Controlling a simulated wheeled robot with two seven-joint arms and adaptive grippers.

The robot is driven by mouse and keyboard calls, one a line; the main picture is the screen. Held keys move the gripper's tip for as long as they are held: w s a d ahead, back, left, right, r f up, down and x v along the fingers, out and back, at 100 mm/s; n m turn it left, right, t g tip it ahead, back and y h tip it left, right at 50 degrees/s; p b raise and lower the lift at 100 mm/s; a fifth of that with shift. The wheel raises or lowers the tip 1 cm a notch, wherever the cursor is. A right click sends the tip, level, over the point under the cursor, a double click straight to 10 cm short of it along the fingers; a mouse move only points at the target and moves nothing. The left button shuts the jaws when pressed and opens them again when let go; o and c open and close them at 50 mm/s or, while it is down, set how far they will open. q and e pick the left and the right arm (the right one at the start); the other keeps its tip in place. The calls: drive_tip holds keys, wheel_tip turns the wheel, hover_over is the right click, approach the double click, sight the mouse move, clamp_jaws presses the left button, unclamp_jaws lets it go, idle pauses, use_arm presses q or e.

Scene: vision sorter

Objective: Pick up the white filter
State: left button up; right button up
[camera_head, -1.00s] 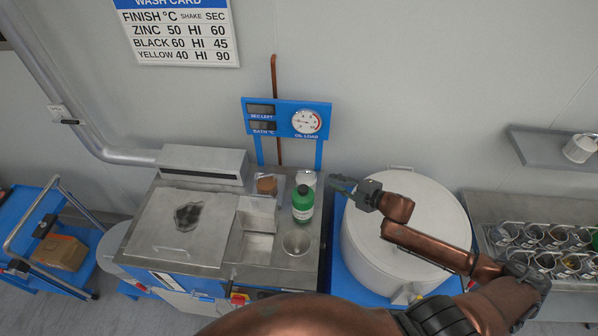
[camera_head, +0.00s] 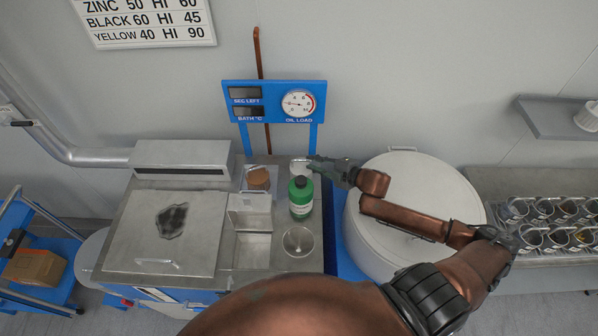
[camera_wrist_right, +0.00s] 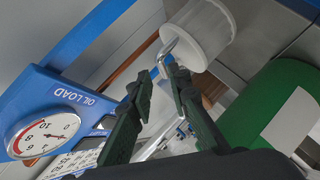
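The white filter (camera_head: 299,166), a small white cylinder, stands on the steel worktop behind the green bottle (camera_head: 301,198), which hides part of it. In the right wrist view the filter (camera_wrist_right: 208,36) shows as a translucent white cup with a metal hook-like handle, just beyond the fingertips. My right gripper (camera_head: 316,163) is at the filter's right side in the head view. In the wrist view its two dark fingers (camera_wrist_right: 160,78) are apart, with the handle's end close to the gap between their tips. I cannot tell whether they touch it. My left gripper is not in view.
The green bottle also stands close by in the wrist view (camera_wrist_right: 268,110). A brown lump (camera_head: 258,178), a steel box (camera_head: 250,215) and a glass beaker (camera_head: 298,242) crowd the worktop. The blue gauge panel (camera_head: 275,100) stands behind. A white drum (camera_head: 400,185) is right.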

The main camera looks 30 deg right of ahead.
sight(304, 161)
drive_tip(key=p+x, duration=0.1)
drive_tip(key=x, duration=0.5)
drive_tip(key=shift+s, duration=0.1)
clamp_jaws()
idle(0.5)
